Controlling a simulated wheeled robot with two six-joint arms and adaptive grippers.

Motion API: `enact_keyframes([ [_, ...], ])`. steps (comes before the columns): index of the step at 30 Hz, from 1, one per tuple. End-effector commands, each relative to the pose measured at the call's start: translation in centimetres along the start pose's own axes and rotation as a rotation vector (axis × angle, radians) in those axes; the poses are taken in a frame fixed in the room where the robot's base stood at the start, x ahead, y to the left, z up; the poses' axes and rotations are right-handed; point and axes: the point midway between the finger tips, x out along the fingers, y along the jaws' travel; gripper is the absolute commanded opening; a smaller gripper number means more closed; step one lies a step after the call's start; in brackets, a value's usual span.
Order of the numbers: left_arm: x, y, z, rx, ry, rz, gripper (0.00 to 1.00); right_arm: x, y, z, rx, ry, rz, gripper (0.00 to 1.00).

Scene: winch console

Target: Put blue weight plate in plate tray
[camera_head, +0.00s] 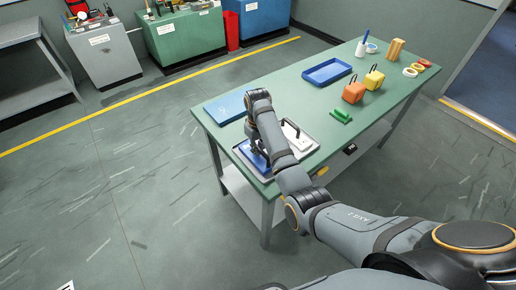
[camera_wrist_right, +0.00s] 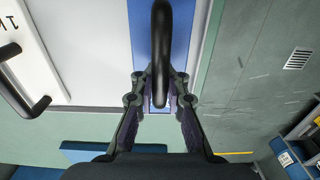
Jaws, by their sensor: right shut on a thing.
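The blue weight plate (camera_head: 251,156) is at the near left part of the green table, partly hidden by my right arm. My right gripper (camera_head: 258,150) is above it, shut on its black handle. In the right wrist view, the fingers (camera_wrist_right: 160,95) are on both sides of the dark handle (camera_wrist_right: 162,40), with the blue plate (camera_wrist_right: 143,30) below. A grey-rimmed plate tray (camera_wrist_right: 211,35) lies around or under it, beside a white plate (camera_wrist_right: 65,50) with its own black handle. I cannot tell whether the blue plate rests in the tray or hovers just above. My left gripper is out of view.
On the green table are a flat blue panel (camera_head: 224,107), a green block (camera_head: 341,116), a blue tray (camera_head: 327,71), an orange weight (camera_head: 353,93) and a yellow weight (camera_head: 374,80). The floor left of the table is clear.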

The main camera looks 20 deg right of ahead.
Motion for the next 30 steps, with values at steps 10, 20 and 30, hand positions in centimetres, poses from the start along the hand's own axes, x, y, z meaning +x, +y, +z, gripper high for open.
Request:
enact_keyframes([
  [10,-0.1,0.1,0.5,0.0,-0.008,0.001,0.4,0.1,0.1,0.0,0.001,0.002,0.001,0.32],
  [20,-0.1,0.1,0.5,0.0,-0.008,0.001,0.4,0.1,0.1,-0.1,0.001,0.002,0.002,0.37],
  [30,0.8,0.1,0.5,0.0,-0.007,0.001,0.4,-6.4,0.1,-0.2,0.0,0.009,0.003,0.37],
])
